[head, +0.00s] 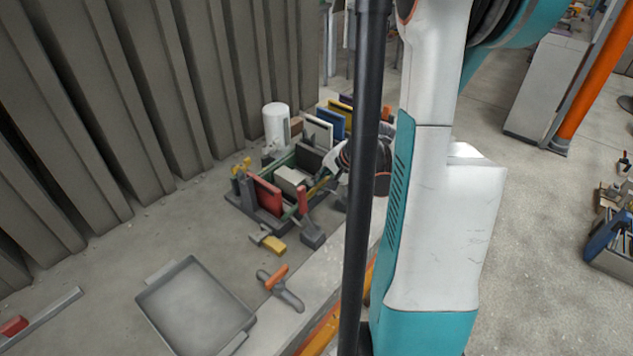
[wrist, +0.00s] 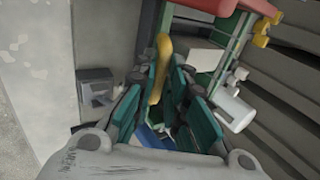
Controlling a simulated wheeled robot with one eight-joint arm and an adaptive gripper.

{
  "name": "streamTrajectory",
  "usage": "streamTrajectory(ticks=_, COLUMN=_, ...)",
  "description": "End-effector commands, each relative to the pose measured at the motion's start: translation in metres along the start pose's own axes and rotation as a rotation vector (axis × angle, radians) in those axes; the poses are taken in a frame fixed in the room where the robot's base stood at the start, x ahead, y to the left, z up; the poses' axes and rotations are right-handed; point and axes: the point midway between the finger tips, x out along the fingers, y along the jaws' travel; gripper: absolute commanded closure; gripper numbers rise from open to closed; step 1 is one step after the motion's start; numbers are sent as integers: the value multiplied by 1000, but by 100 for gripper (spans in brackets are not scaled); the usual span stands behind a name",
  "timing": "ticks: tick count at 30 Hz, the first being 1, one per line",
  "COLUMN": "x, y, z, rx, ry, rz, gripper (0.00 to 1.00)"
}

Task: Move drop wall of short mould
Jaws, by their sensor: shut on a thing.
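The mould (head: 256,211) is a dark base on the floor with green rails, a red end wall (head: 265,196) and a pale block (head: 290,180) inside. In the wrist view the red wall (wrist: 240,5) and a green rail (wrist: 238,42) show at the top. My gripper (wrist: 163,82) is shut on a yellow handle (wrist: 162,58), which stands between its teal fingers. I cannot tell where the handle's lower end joins the drop wall. In the head view the gripper is at the mould's right side, mostly hidden behind my arm and a dark post.
A white cylinder (head: 276,124) and upright panels, white (head: 318,132) and blue (head: 336,120), stand behind the mould. A grey tray (head: 196,308), an orange-handled tool (head: 280,286) and a yellow block (head: 273,244) lie in front. Ribbed panels (head: 150,90) rise at left.

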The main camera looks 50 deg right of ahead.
Motion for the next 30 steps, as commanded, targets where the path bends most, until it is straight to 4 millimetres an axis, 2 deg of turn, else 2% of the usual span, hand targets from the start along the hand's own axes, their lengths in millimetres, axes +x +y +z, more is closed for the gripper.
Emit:
streamTrajectory(ticks=9, x=0, y=17, z=1, rx=2, ry=-2, rz=4, gripper=100)
streamTrajectory(ticks=24, x=0, y=23, z=2, rx=1, ry=-2, rz=11, gripper=100)
streamTrajectory(ticks=25, x=0, y=23, z=2, rx=1, ry=-2, rz=11, gripper=85)
streamTrajectory(ticks=27, x=0, y=24, z=2, rx=1, ry=-2, rz=11, gripper=69)
streamTrajectory(ticks=30, x=0, y=22, z=1, rx=1, ry=-2, rz=9, gripper=67)
